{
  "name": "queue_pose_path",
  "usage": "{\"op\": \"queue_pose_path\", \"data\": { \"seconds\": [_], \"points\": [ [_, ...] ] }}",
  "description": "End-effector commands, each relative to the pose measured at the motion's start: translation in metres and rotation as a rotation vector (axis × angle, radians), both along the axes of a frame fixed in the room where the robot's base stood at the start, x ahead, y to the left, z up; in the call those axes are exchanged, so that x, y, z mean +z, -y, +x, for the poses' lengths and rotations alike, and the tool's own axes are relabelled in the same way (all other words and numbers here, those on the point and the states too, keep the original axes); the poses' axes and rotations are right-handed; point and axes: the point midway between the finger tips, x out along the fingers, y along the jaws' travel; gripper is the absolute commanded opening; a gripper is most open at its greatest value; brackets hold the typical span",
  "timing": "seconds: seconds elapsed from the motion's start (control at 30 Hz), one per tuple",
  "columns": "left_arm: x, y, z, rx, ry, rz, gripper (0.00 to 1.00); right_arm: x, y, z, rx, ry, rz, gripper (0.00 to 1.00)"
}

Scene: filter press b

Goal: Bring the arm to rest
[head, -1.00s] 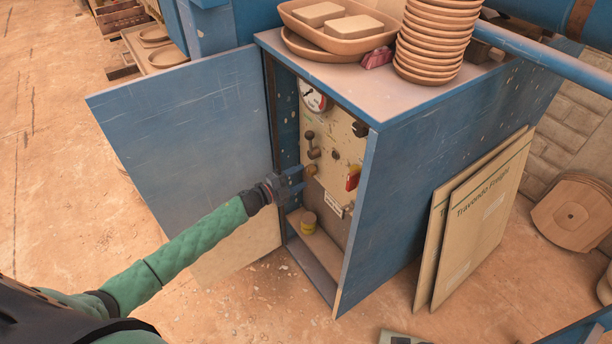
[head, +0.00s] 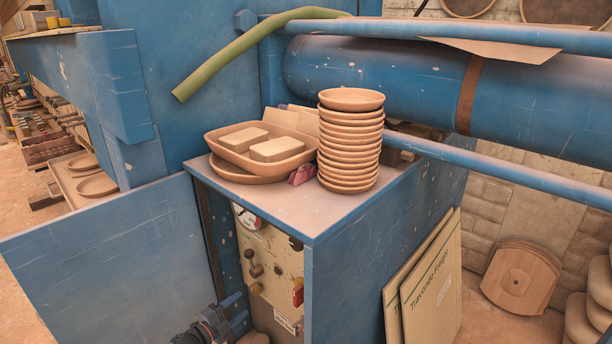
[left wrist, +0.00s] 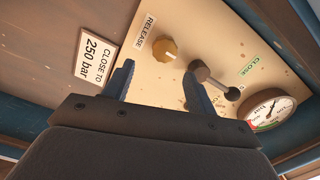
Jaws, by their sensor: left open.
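My left gripper (head: 238,309) is at the lower edge of the head view, in front of the cabinet's open side. Its two blue fingers are apart with nothing between them. The cream control panel (head: 272,262) is beside the fingertips. In the left wrist view my gripper (left wrist: 160,85) faces this panel. A brass knob (left wrist: 165,49) labelled RELEASE shows beyond the gap between the fingers. A dark lever with a ball end (left wrist: 213,78) is partly behind the right finger. The gauge (left wrist: 268,109) is at the right. My right gripper is not in view.
The blue cabinet door (head: 110,265) stands open at the left. On the cabinet top are a stack of bowls (head: 350,140), a tray with soap-like blocks (head: 255,160) and a pink piece (head: 302,174). Cardboard panels (head: 432,290) lean on the right side.

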Motion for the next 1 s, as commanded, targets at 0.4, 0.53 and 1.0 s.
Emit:
{"op": "queue_pose_path", "data": {
  "seconds": [0.4,0.53,1.0],
  "points": [
    [-0.020,0.058,-0.095,0.460,-0.431,-0.328,0.57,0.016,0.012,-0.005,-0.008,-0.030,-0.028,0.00],
    [-0.028,0.070,-0.140,0.599,-0.613,-0.415,0.57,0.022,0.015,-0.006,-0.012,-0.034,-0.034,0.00],
    [-0.015,0.114,-0.353,0.994,-1.355,-0.596,0.57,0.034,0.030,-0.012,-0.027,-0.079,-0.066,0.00]
  ]
}}
